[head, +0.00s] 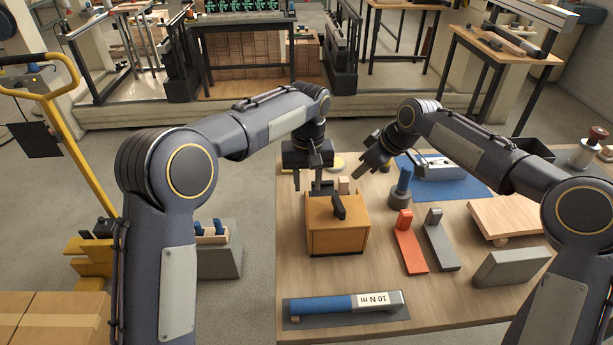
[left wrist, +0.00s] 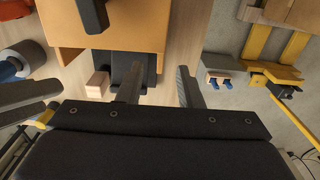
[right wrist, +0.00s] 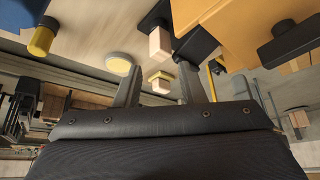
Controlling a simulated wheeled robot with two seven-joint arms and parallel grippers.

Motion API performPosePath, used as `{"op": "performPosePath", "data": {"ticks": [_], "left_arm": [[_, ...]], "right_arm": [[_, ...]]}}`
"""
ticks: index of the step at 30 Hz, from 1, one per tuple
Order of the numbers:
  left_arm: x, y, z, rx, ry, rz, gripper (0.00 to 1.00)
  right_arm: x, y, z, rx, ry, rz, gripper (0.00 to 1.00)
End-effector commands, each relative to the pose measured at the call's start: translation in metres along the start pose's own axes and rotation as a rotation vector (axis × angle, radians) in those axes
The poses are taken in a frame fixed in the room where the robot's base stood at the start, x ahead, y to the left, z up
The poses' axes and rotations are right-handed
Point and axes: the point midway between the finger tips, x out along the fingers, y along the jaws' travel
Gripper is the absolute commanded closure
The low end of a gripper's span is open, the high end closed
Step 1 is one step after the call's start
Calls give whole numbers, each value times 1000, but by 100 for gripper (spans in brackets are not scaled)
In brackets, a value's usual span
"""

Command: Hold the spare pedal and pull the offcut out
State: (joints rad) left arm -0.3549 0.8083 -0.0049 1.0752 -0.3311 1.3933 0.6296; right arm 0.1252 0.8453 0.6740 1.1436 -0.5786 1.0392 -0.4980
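A wooden box (head: 337,230) with a black bar on top stands at the table's left. A black piece, possibly the spare pedal, sits at its far side and shows in the left wrist view (left wrist: 140,68). A small pale wood block, apparently the offcut (head: 344,184), is beside it; it also shows in the left wrist view (left wrist: 98,84) and the right wrist view (right wrist: 160,45). My left gripper (head: 307,181) is open above the black piece; one finger overlaps it in the left wrist view. My right gripper (head: 375,161) is open and apart from the block, to its right.
A red piece (head: 410,250) and a grey piece (head: 441,247) lie right of the box. A dark post (head: 400,188) stands near a blue mat (head: 470,180). A torque wrench (head: 340,305) lies at the front. A wood board (head: 510,217) is at right.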

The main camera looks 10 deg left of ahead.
Motion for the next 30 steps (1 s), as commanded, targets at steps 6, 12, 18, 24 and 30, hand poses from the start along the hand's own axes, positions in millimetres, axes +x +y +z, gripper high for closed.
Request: {"op": "performPosePath", "data": {"ticks": [6,12,18,24,30], "left_arm": [[36,-1,0,0,-3,-2,67],[59,-1,0,0,-2,0,67],[66,-1,0,0,0,1,67],[66,-1,0,0,0,1,67],[66,-1,0,0,0,1,93]], "right_arm": [[0,0,0,0,0,0,64],[0,0,0,0,0,0,64],[0,0,0,0,0,0,64],[0,0,0,0,0,0,64],[0,0,0,0,0,0,64]]}}
